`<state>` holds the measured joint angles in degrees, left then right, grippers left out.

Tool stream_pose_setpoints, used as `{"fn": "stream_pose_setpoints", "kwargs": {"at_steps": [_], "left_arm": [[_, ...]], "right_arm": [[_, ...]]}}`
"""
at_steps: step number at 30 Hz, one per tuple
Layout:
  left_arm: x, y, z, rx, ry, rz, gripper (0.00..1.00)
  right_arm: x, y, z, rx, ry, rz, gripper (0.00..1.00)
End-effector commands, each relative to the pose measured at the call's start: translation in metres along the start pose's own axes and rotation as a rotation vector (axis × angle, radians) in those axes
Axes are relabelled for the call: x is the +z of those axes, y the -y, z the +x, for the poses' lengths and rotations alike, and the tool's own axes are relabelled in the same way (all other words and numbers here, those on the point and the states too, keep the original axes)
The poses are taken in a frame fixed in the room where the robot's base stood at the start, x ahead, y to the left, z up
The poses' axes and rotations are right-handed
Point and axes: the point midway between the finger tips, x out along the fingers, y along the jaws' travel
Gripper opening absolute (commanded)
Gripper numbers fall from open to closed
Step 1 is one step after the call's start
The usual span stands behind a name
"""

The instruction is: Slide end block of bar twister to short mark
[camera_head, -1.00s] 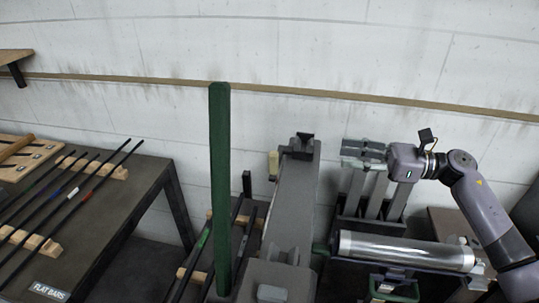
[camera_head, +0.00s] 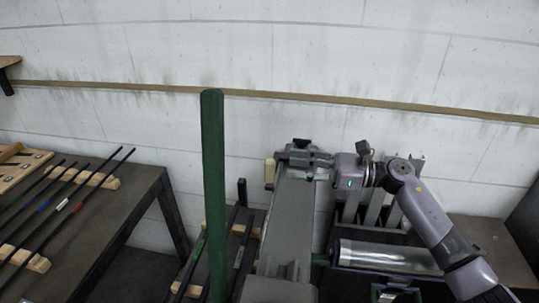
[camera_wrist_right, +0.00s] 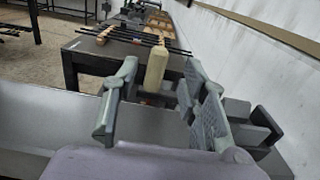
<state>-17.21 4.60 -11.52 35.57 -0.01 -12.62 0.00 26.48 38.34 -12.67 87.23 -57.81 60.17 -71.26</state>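The bar twister's long grey bed (camera_head: 284,222) runs away from me in the head view. Its dark end block (camera_head: 302,144) stands at the far end, partly hidden by my right gripper (camera_head: 294,158). A cream handle (camera_head: 269,173) sticks up at the bed's left side. In the right wrist view my right gripper (camera_wrist_right: 160,102) has its fingers apart, with the cream handle (camera_wrist_right: 156,68) showing in line between them, farther off. Dark block parts (camera_wrist_right: 262,130) show behind the right finger. I cannot tell whether the fingers touch the block. I cannot make out the short mark. My left gripper is out of view.
The wall is behind.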

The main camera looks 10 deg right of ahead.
Motion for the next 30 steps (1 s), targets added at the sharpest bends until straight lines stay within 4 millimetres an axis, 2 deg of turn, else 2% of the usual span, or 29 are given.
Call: {"fn": "stream_pose_setpoints", "kwargs": {"at_steps": [1, 6, 12, 23, 30], "left_arm": [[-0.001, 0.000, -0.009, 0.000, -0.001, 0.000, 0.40], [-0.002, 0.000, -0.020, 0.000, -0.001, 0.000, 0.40], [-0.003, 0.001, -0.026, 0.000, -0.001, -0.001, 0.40], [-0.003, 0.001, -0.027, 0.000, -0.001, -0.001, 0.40], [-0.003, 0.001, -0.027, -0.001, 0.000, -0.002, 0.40]], "right_arm": [[0.005, 0.000, 0.012, 0.003, 0.004, 0.002, 0.40], [0.004, 0.000, 0.044, 0.002, 0.002, 0.001, 0.40], [0.001, 0.000, 0.066, 0.000, 0.001, 0.001, 0.40], [0.000, 0.000, 0.072, 0.000, 0.000, 0.000, 0.40], [0.000, 0.000, 0.072, 0.000, 0.000, 0.000, 0.25]]}}
